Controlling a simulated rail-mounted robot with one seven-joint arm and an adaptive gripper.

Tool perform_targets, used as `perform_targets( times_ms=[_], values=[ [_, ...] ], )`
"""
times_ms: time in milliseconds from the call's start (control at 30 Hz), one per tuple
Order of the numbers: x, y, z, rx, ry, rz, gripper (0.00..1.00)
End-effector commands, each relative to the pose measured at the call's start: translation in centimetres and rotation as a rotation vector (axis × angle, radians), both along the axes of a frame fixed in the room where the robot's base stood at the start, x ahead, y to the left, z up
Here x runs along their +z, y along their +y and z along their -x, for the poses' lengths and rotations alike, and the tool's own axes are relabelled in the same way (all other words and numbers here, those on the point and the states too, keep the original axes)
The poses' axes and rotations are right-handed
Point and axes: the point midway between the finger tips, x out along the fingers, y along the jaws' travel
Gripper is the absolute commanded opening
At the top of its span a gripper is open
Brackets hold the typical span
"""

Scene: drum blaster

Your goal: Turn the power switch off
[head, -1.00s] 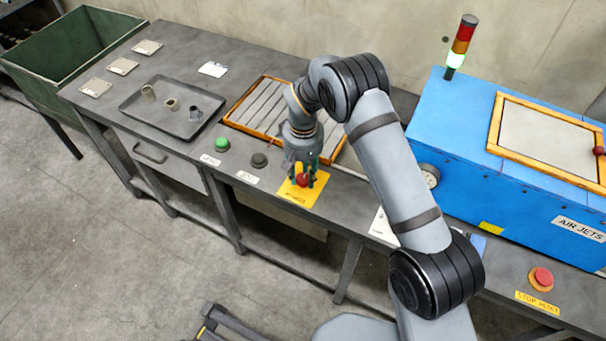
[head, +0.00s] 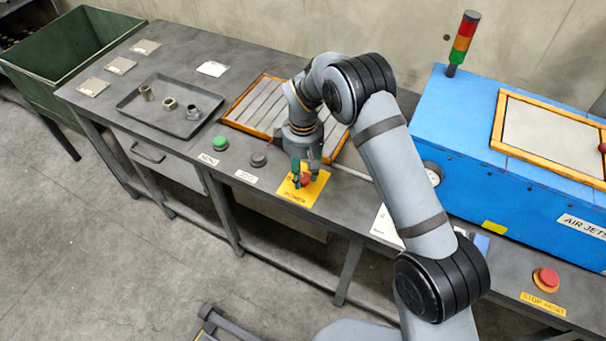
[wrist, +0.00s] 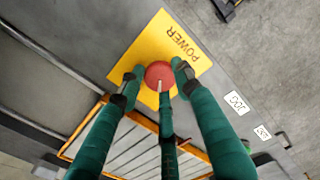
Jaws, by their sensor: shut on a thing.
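The power switch is a round red knob (head: 306,180) on a yellow plate (head: 299,197) at the bench's front edge. In the wrist view the knob (wrist: 159,73) carries a pale line running down toward my middle finger, and the plate (wrist: 150,42) reads POWER. My gripper (head: 308,176) reaches down over the knob with its green fingers. It is shut on the knob, with a finger on the left, one on the right and one below it in the wrist view. The fingers partly hide the knob in the head view.
The stack light (head: 463,41) on the blue AIR JETS cabinet (head: 450,110) shows no lit green. A green button (head: 220,143) and a dark button (head: 259,159) sit left of my gripper. A red stop button (head: 546,278) is at right. A tray (head: 170,125) holds small fittings.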

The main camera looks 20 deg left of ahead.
Motion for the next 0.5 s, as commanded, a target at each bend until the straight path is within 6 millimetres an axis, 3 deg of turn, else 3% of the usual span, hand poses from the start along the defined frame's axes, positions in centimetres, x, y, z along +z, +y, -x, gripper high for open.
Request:
perform_targets(
  times_ms=[500],
  values=[
    [0.04, 0.01, -0.01, 0.487, 0.0, 0.0, 0.07]
  ],
)
